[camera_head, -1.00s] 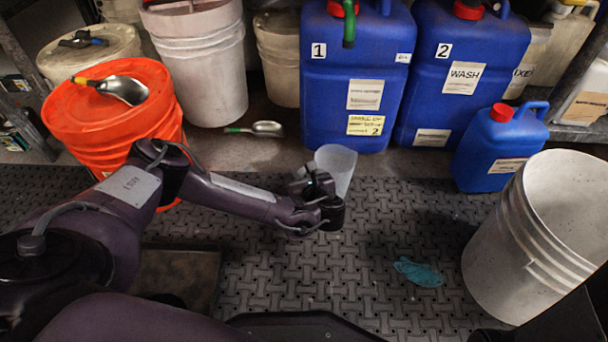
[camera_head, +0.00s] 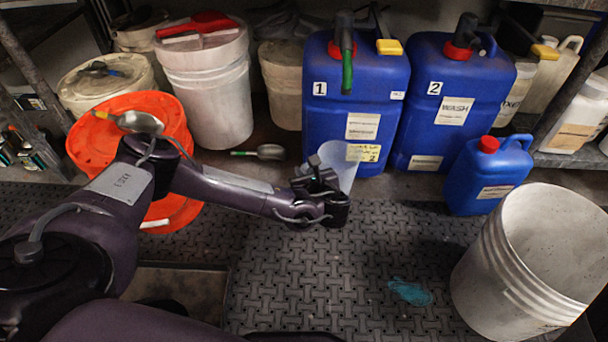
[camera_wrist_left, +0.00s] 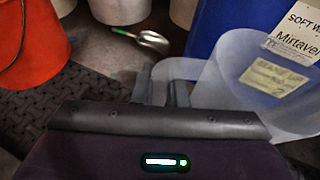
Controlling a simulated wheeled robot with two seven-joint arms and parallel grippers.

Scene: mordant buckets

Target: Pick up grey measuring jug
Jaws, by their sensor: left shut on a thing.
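The grey measuring jug (camera_head: 341,163) is translucent and pale, in front of the blue "1" container. My left gripper (camera_head: 322,182) is shut on the jug's near left side and hides part of it in the head view. In the left wrist view the jug (camera_wrist_left: 225,92) fills the right side, its mouth partly showing. The left gripper's fingers (camera_wrist_left: 165,88) are at the jug's left side there; the exact grip spot is unclear. The jug looks a little tilted. My right gripper is not in view.
Blue containers (camera_head: 440,105) and a small blue jerrycan (camera_head: 487,180) stand behind. An orange bucket (camera_head: 100,150) with a scoop (camera_head: 140,122) is left. A white bucket (camera_head: 530,260) stands at front right. A teal glove (camera_head: 410,292) lies on the clear mat (camera_head: 330,270).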

